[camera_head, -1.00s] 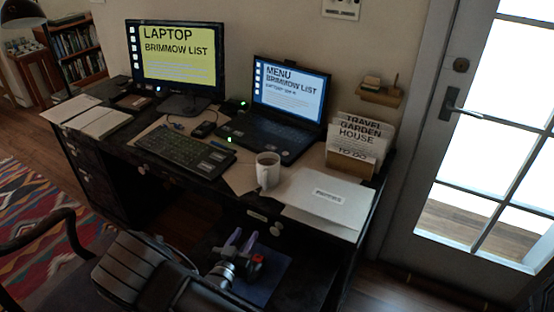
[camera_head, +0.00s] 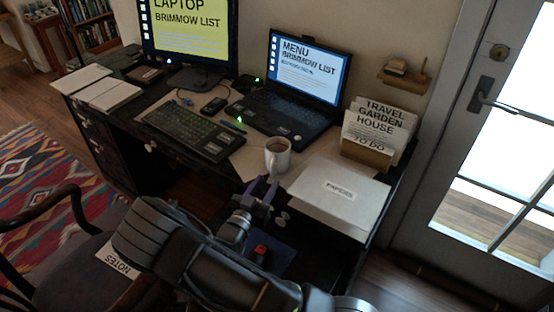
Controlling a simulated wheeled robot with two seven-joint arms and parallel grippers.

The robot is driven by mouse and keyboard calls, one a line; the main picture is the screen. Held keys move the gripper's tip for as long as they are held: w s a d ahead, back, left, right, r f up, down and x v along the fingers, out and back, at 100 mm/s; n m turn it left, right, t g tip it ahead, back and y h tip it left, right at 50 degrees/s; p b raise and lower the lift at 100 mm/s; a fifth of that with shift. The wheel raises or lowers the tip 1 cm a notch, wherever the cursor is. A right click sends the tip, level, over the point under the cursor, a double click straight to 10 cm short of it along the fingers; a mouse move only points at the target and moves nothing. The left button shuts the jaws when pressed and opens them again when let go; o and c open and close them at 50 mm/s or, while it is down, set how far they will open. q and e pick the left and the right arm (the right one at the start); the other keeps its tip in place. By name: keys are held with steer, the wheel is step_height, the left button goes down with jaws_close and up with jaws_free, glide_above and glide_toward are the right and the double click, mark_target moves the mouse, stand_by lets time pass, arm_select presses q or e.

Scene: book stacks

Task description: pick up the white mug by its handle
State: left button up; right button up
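The white mug (camera_head: 278,157) stands upright on the desk, in front of the laptop, with dark liquid inside. Its handle seems to face the front, towards me, but is hard to make out. My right gripper (camera_head: 263,191) is just in front of and below the mug at the desk's front edge. Its two purple-grey fingers are apart, with nothing visible between them, and do not appear to touch the mug. My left gripper is not in view.
A keyboard (camera_head: 194,131) lies left of the mug and the laptop (camera_head: 294,92) behind it. A pale papers box (camera_head: 338,193) lies close on the right, with a file holder (camera_head: 368,152) behind. A chair (camera_head: 65,264) stands at the front left.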

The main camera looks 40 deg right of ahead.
mark_target(271, 175)
steer(key=shift+w+d, duration=0.1)
steer(key=shift+d, duration=0.05)
steer(key=p+x, duration=0.1)
steer(key=x, duration=0.3)
steer(key=shift+w, duration=0.1)
steer(key=shift+w+d+f+p, duration=0.1)
steer(key=shift+w+d+p, duration=0.2)
steer(key=shift+d, duration=0.15)
steer(key=shift+c, duration=0.2)
jaws_close()
stand_by(0.3)
stand_by(1.0)
